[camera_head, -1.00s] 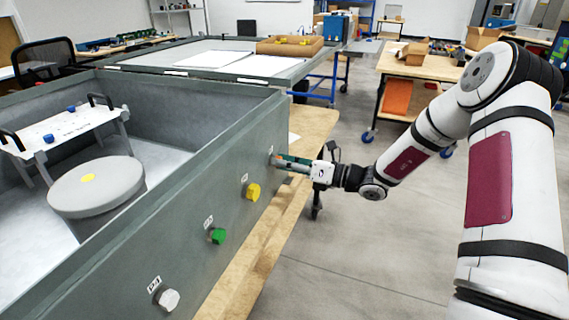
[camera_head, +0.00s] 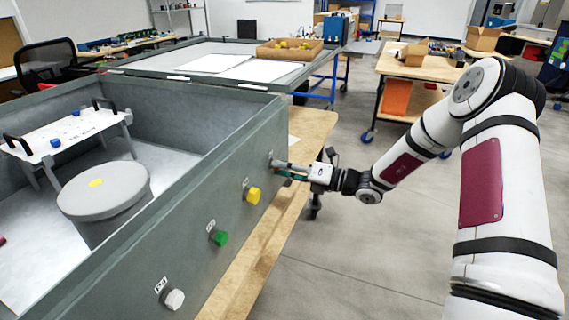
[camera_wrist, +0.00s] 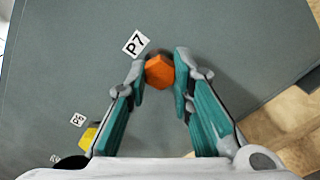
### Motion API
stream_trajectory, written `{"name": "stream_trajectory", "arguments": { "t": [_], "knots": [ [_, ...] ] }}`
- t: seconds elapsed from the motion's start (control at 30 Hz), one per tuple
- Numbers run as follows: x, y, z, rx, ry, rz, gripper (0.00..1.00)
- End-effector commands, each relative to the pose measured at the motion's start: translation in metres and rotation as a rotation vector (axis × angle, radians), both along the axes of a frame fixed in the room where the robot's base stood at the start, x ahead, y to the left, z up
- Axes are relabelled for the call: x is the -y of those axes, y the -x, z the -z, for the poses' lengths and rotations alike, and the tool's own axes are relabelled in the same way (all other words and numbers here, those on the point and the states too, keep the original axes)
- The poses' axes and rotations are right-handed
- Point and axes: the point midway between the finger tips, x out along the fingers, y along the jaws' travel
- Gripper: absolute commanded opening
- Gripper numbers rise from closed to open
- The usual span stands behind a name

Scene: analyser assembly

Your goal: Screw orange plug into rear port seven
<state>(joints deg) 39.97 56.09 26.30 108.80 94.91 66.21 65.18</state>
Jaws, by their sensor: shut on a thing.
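The orange plug (camera_wrist: 159,71) is a hexagonal head at the panel face in the wrist view, beside the "P7" label (camera_wrist: 135,43). My gripper (camera_wrist: 160,74) is shut on it, with one teal-lined finger on each side. In the head view my gripper (camera_head: 278,168) reaches the outer face of the grey box wall (camera_head: 235,160) from the right. The fingers hide the plug there. The port is hidden behind the plug head, so thread depth cannot be told.
A yellow plug (camera_head: 253,195), a green plug (camera_head: 220,238) and a white plug (camera_head: 174,299) sit along the same wall. The yellow plug also shows low in the wrist view (camera_wrist: 88,137). A wooden bench edge (camera_head: 262,245) runs below.

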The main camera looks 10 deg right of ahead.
Motion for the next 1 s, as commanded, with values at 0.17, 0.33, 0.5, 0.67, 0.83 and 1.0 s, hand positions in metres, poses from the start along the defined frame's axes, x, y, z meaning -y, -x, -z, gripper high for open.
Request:
{"name": "stream_trajectory", "arguments": {
  "t": [0.17, 0.33, 0.5, 0.67, 0.83, 1.0],
  "knots": [
    [-0.0001, 0.0009, -0.0022, -0.183, -0.134, 0.000, 0.00],
    [-0.0001, 0.0005, -0.0015, -0.358, -0.261, 0.000, 0.00],
    [0.0000, 0.0002, -0.0012, -0.532, -0.387, 0.001, 0.00],
    [-0.0001, -0.0002, -0.0010, -0.695, -0.507, 0.001, 0.00],
    [-0.0005, -0.0003, -0.0013, -0.868, -0.634, 0.000, 0.00],
    [-0.0007, -0.0004, -0.0009, -1.042, -0.759, 0.000, 0.00]
  ]
}}
